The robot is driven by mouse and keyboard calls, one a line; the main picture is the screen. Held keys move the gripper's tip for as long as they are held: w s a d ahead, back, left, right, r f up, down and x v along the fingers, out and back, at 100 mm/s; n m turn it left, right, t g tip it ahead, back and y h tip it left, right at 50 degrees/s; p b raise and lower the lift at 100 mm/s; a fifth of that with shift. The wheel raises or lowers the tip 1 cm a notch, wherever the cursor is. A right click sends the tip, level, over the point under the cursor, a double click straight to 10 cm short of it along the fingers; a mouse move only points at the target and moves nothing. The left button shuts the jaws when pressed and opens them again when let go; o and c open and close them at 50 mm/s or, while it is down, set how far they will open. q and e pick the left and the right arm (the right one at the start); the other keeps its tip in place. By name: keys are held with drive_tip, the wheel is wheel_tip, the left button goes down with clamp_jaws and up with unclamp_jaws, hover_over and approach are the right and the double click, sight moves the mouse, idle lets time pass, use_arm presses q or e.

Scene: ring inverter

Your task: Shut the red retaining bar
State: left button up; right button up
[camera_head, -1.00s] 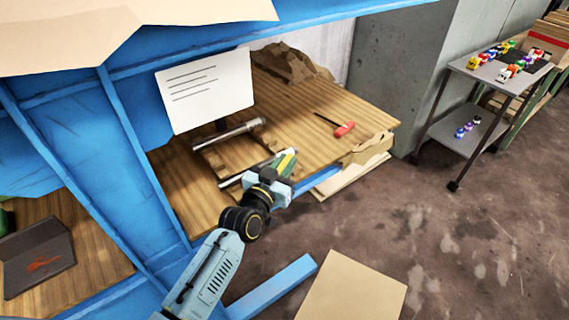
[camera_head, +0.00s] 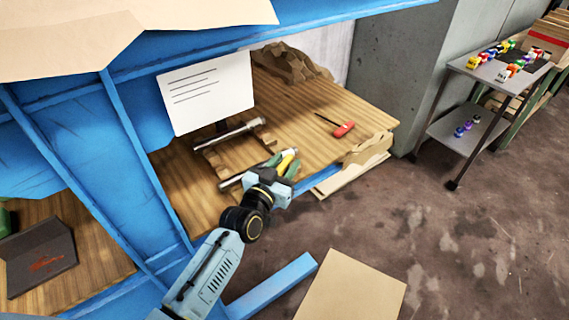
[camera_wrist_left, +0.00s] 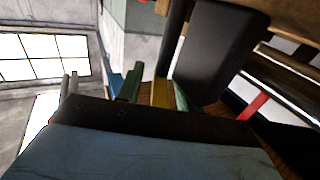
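In the left wrist view a short red strip (camera_wrist_left: 253,106) shows at the right, beside dark and metal parts; it may be the retaining bar, but I cannot tell its position. In the head view I cannot make out a red bar on the rack of metal tubes (camera_head: 228,131). My left gripper (camera_head: 284,165) is at the near end of the nearer tube, with its green fingers apart. A yellow piece (camera_head: 287,158) shows between them; it also shows in the left wrist view (camera_wrist_left: 160,93). I cannot tell whether they touch it. My right gripper is out of view.
A red-handled tool (camera_head: 343,129) lies on the wooden bench (camera_head: 310,95) to the right. A white sign (camera_head: 205,93) stands behind the rack. A blue frame post (camera_head: 140,165) is left of my arm. A cart (camera_head: 490,70) with small coloured items stands far right.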

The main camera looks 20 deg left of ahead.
use_arm(q)
drive_tip(key=s+a+p, duration=0.1)
drive_tip(key=s+a, duration=0.1)
drive_tip(key=s, duration=1.1)
drive_tip(key=shift+a, duration=0.3)
